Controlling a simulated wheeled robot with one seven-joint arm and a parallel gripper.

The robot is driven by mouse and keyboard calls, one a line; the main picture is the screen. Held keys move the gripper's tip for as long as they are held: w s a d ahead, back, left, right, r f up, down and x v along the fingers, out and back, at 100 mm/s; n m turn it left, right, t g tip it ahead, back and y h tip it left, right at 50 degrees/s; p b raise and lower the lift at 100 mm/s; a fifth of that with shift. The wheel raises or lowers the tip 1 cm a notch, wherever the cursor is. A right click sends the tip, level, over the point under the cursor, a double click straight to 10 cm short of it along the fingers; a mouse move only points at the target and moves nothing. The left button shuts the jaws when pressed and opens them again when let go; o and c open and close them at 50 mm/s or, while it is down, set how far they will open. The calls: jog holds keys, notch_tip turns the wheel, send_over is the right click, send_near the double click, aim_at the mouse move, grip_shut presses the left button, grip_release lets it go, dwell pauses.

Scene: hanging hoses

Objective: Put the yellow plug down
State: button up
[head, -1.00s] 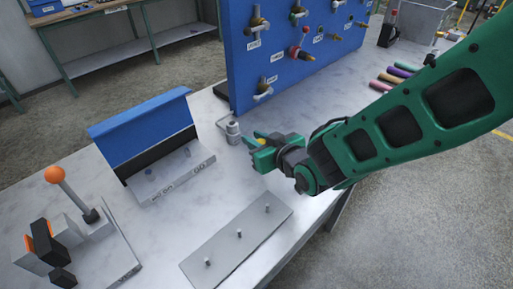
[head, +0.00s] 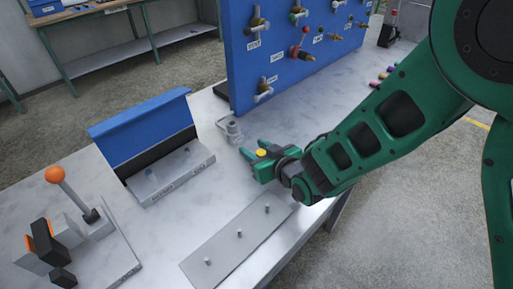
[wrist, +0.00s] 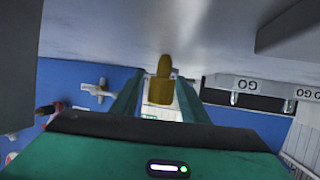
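The yellow plug (head: 261,153) is between the fingers of my gripper (head: 254,152), low over the grey bench top. In the wrist view the plug (wrist: 160,88) shows as a dull yellow body with a narrower tip, at the middle of the picture. My gripper (wrist: 158,95) has its two green fingers spread, with a gap on each side of the plug. The plug's lower side is partly hidden, and I cannot tell exactly how it rests on the bench.
A plate with three pegs (head: 225,250) lies in front. A blue-backed box (head: 170,175) is left, and a blue valve panel (head: 285,60) behind. An orange-knobbed lever (head: 70,190) stands far left.

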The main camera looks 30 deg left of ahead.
jog(key=shift+r, duration=0.15)
jog(key=v, duration=1.1)
jog(key=shift+d+r, duration=0.1)
jog(key=shift+d, duration=0.1)
jog(key=shift+s+d, duration=0.15)
jog(key=shift+d, duration=0.1)
